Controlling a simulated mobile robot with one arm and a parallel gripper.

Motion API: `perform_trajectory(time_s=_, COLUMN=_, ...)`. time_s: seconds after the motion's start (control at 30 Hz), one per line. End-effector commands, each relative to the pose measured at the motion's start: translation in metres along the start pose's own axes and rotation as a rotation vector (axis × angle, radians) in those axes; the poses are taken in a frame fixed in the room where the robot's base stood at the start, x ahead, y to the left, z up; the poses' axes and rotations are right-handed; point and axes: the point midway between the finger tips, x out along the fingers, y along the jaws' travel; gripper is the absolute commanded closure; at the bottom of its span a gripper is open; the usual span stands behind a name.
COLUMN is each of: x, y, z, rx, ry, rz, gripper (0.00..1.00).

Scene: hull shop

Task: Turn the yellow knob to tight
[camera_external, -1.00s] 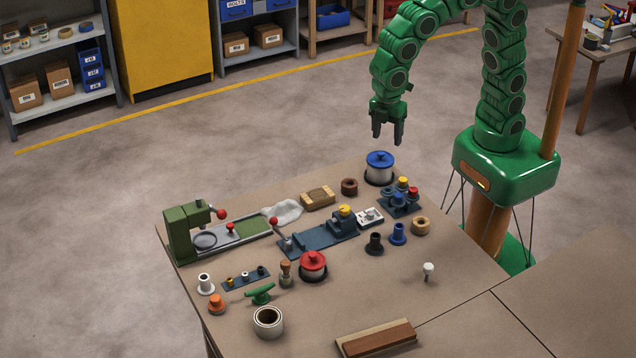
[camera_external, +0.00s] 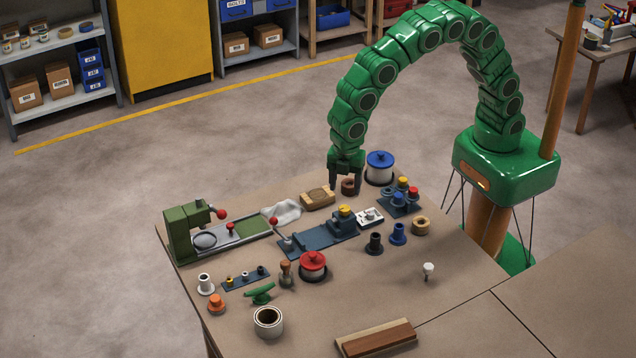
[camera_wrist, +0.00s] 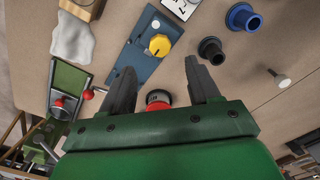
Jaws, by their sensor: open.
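The yellow knob (camera_external: 344,210) sits on a dark blue block at the right end of a blue fixture plate (camera_external: 318,240). In the wrist view the yellow knob (camera_wrist: 159,45) lies ahead of my fingertips, upright in the picture above the gap, with a dark mark on it. A white card (camera_external: 368,217) lies beside the block. My gripper (camera_external: 346,188) points down behind the knob, in front of the brown ring in the picture. It is open and empty; both fingers also show in the wrist view (camera_wrist: 157,70), apart from the knob.
Nearby are a red-lidded pot (camera_external: 313,266), a blue-lidded pot (camera_external: 380,168), a wooden block (camera_external: 318,198), a brown ring (camera_external: 350,187) and a capped blue stand (camera_external: 398,203). The table's front right is mostly clear.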

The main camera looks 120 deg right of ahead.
Motion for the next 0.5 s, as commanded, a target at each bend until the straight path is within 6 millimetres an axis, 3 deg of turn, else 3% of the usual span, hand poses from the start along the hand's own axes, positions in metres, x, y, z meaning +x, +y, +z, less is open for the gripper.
perform_trajectory(time_s=0.17, x=0.013, y=0.000, z=0.000, rx=0.001, ry=-0.001, rz=0.000, gripper=0.39)
perform_trajectory(time_s=0.5, x=0.059, y=0.000, z=0.000, rx=0.000, ry=-0.001, rz=0.000, gripper=0.39)
